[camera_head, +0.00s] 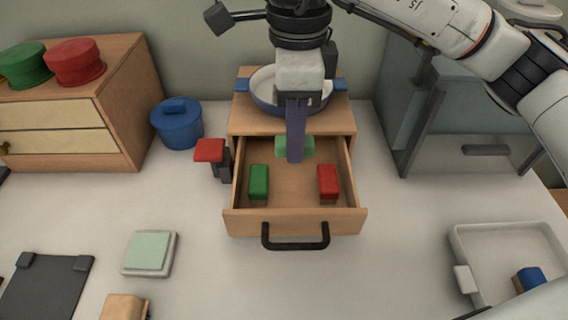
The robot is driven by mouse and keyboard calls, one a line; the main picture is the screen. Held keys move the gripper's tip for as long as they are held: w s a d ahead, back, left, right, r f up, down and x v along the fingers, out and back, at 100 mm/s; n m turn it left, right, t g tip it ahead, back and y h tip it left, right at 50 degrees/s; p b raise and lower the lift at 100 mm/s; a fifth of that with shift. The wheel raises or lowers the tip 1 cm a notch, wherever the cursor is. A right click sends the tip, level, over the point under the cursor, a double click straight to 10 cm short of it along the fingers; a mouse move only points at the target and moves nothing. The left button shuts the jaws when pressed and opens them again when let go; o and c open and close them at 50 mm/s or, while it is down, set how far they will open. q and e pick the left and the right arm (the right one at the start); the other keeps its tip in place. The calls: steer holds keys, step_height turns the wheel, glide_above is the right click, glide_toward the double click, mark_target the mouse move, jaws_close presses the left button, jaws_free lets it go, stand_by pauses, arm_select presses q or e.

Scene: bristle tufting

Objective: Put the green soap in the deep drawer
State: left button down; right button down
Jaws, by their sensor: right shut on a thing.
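The deep drawer (243,215) is pulled open from a small wooden cabinet. A dark green block (258,181) lies in it at the left and a red block (328,181) at the right. My right gripper (294,148) points down over the rear of the drawer, shut on the light green soap (282,147). A finger covers the middle of the soap. I cannot tell whether the soap touches the drawer floor. My left gripper is not in view.
A blue-handled pan (262,98) sits on the cabinet behind my gripper. A red-topped object (209,150) and a blue lidded pot (177,125) stand to its left. A pale green pad (148,250) lies in front left, a white tray (480,250) at right. The front middle is clear.

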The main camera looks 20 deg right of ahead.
glide_above(293, 191)
step_height(293, 191, down, 6)
steer(key=shift+r, duration=0.25)
steer(key=shift+f+b, duration=0.45)
steer(key=shift+f, duration=1.85)
steer(key=c, duration=1.5)
jaws_free()
steer(key=shift+r, duration=0.1)
steer(key=shift+o, duration=0.2)
steer(key=shift+r, duration=0.1)
step_height(293, 191, up, 12)
steer(key=shift+r+p, duration=0.1)
steer(key=shift+p, duration=0.4)
